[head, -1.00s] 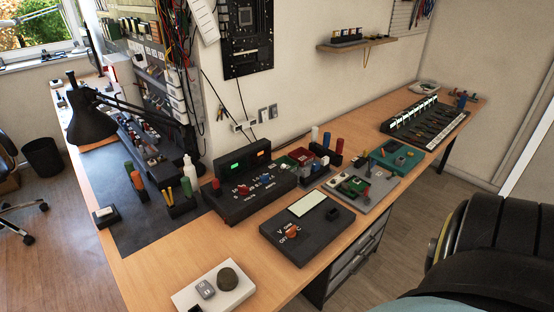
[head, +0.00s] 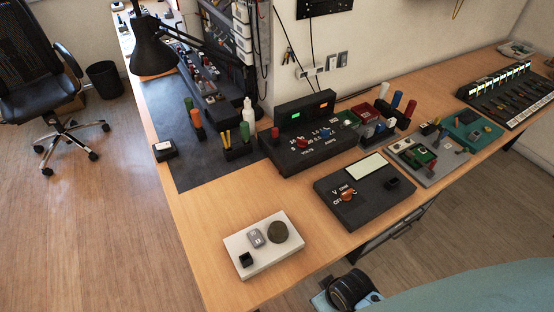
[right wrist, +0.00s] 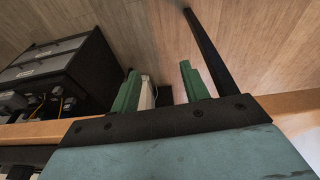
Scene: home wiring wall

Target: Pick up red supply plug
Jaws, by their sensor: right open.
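A red plug (head: 275,132) stands upright at the left end of the black power supply (head: 310,140) in the head view. Another upright red piece (head: 410,108) stands in a dark block to the right of the supply, by a blue and a white one. I cannot tell for certain which is the red supply plug. My right gripper (right wrist: 159,68) shows in the right wrist view, its two green fingers apart with no plug between them. It is away from both red pieces. My left gripper is out of view.
A black meter (head: 350,205), a white tray (head: 285,262) and a grey board (head: 425,170) lie on the wooden bench. A black lamp (head: 152,50) stands at the back left. Bare wood lies between tray and supply. A dark cabinet (right wrist: 60,75) shows in the wrist view.

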